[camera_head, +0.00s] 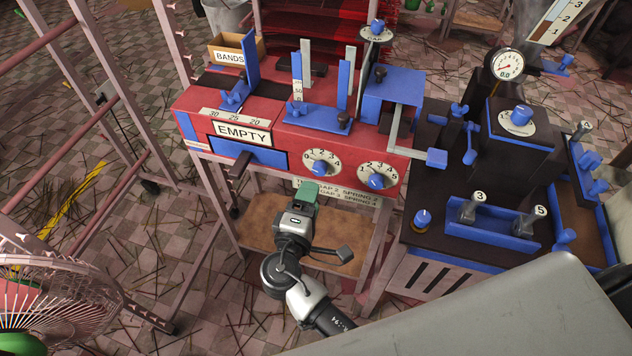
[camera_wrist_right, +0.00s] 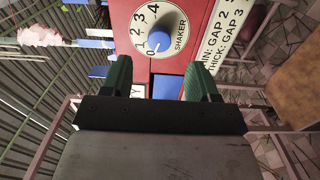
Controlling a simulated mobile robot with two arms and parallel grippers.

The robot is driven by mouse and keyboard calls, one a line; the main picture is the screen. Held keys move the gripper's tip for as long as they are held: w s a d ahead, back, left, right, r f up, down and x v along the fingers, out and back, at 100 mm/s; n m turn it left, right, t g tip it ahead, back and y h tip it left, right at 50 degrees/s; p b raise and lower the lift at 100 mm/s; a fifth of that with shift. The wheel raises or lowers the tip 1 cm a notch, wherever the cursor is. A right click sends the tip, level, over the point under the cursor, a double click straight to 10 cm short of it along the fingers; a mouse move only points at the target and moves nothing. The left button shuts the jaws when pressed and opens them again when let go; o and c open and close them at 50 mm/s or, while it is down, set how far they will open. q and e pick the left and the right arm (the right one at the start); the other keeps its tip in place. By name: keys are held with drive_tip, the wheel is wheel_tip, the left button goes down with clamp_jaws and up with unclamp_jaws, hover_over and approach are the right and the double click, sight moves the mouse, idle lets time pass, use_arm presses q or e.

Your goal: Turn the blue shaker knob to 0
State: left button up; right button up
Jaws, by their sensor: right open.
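The blue shaker knob (camera_wrist_right: 158,41) sits on a white dial (camera_wrist_right: 172,22) marked 0 to 4 and lettered SHAKER in the right wrist view. It sits low on the dial near the 0 side; its exact pointer setting is too small to read. In the head view the same knob (camera_head: 319,168) is on the left dial of the red machine's front. My right gripper (camera_head: 304,192) is below and in front of it, apart from it. Its green fingers (camera_wrist_right: 160,78) are open and empty in the wrist view, with the knob beyond the gap. My left gripper is out of view.
A second blue knob (camera_head: 376,181) on a 1-to-5 dial is just to the right. The EMPTY drawer (camera_head: 249,151) is to the left. A dark machine (camera_head: 480,190) with levers stands at right, and a fan (camera_head: 55,305) at lower left. Thin sticks litter the floor.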

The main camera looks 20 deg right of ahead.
drive_tip(key=shift+v, duration=1.6)
drive_tip(key=s+d+f+n+g+y+p, duration=0.1)
drive_tip(key=s+d+f+g+y+p, duration=0.2)
drive_tip(key=f, duration=1)
drive_tip(key=s+d+f+g+y+p, duration=0.1)
drive_tip(key=s+f+g+y, duration=0.3)
drive_tip(key=f, duration=0.8)
drive_tip(key=s+d+f+m+g+y+p, duration=0.1)
drive_tip(key=s+d+f+m+g, duration=0.1)
drive_tip(key=s, duration=0.7)
drive_tip(key=s+d+f+m+g+y+p, duration=0.1)
drive_tip(key=s+d+f+m+g, duration=0.1)
drive_tip(key=s+d+f+m, duration=0.2)
drive_tip(key=s+d+f+m+g+y+p, duration=0.1)
drive_tip(key=s+d+f+m+g, duration=0.2)
drive_tip(key=s+f, duration=0.4)
drive_tip(key=s+d, duration=0.1)
drive_tip(key=s, duration=0.6)
drive_tip(key=shift+s+f+m, duration=0.25)
drive_tip(key=shift+s+m, duration=0.05)
drive_tip(key=shift+s, duration=0.1)
drive_tip(key=shift+d, duration=0.1)
